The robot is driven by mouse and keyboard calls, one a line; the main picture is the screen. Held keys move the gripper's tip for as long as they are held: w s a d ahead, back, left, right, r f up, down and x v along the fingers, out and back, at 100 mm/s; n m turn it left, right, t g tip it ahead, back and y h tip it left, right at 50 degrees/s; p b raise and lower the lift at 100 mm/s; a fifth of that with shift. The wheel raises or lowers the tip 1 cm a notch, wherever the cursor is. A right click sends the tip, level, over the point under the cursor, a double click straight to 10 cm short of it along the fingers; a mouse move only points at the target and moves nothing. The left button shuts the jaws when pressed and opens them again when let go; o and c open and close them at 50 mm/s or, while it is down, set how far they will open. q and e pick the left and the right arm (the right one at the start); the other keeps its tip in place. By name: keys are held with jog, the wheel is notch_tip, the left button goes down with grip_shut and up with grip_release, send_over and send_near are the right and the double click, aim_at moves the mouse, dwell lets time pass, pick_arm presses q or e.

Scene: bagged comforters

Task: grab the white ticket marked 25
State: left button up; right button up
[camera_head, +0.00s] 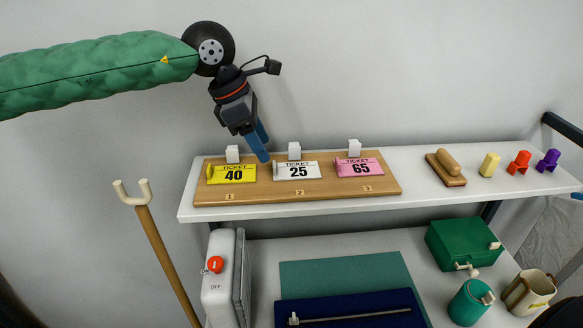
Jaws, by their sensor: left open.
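The white ticket marked 25 (297,171) sits at the middle of a wooden board (325,192), over the label 2. A yellow ticket marked 40 (231,174) is to its left and a pink ticket marked 65 (359,167) is to its right. My left gripper (263,158) points down from above, between the yellow and white tickets in the picture. It is open, holds nothing that I can see, and appears apart from the white ticket. Its fingers overlap in this view, so the gap between them is hard to see. My right gripper is not in view.
White blocks (294,151) stand behind the tickets. The white shelf (420,204) also bears a wooden piece (447,168) and small yellow, red and purple pieces to the right. A pole with a forked top (158,245) stands left. Below are a green box (463,243) and a switch box (219,290).

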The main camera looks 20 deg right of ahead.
aim_at(271, 173)
pick_arm(q)
jog(key=x, duration=0.4)
jog(key=shift+d+f, duration=0.1)
jog(key=shift+f, duration=0.4)
jog(key=shift+s, duration=0.1)
jog(key=c, duration=0.8)
jog(key=shift+c, duration=1.2)
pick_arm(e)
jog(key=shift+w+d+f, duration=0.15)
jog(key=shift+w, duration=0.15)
